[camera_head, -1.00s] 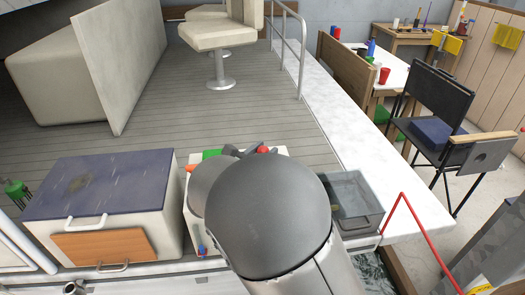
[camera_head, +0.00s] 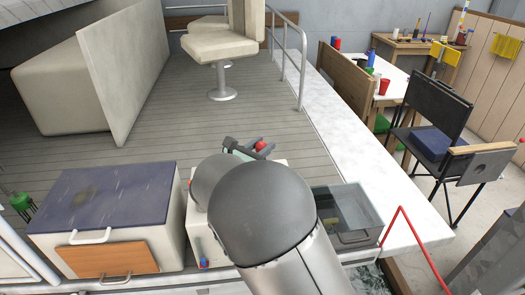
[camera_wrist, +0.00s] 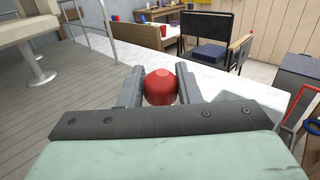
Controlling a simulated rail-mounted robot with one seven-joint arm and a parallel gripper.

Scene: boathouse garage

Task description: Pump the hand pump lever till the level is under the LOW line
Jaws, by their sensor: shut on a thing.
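A red round knob (camera_wrist: 159,88) sits between the two dark fingers of my gripper (camera_wrist: 160,75) in the wrist view. My gripper is shut on this knob, which looks like the end of the hand pump lever. In the head view the knob (camera_head: 260,146) shows just beyond my arm, with my gripper (camera_head: 258,149) around it. The lever's shaft and most of the pump are hidden behind my arm. The LOW line cannot be made out.
A box with a dark blue lid (camera_head: 110,195) stands left of my arm. A red bent tube (camera_head: 425,240) rises at the right. A metal railing (camera_head: 302,65) and a pedestal seat (camera_head: 218,47) stand farther back. The plank deck (camera_head: 190,120) between is clear.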

